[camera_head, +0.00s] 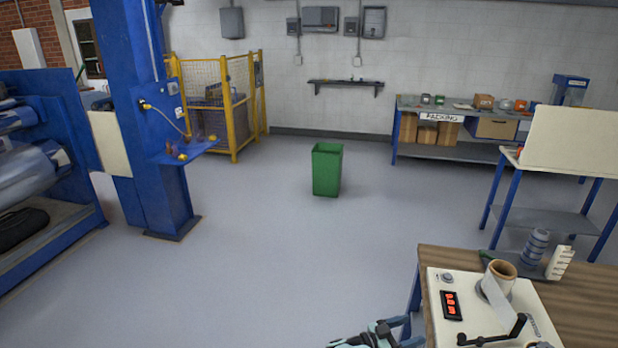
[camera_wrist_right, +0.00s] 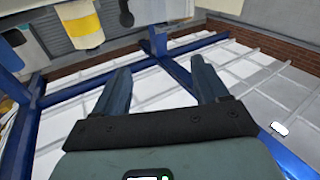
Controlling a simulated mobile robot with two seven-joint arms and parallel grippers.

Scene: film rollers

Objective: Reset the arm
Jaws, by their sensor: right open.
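My right gripper (camera_head: 398,328) shows at the bottom edge of the head view, just left of the wooden bench. In the right wrist view its two fingers (camera_wrist_right: 162,85) are spread apart with nothing between them. Past the fingers, that view shows blue beams and a white panelled surface. Most of the right arm is cut off by the lower frame edge. My left gripper is not in the head view.
A wooden bench (camera_head: 577,305) with a white machine (camera_head: 455,335) stands close at the right. A green bin (camera_head: 327,170) stands on open grey floor. A blue column (camera_head: 135,100) and roller machine stand left. A packing table (camera_head: 450,152) is at the back right.

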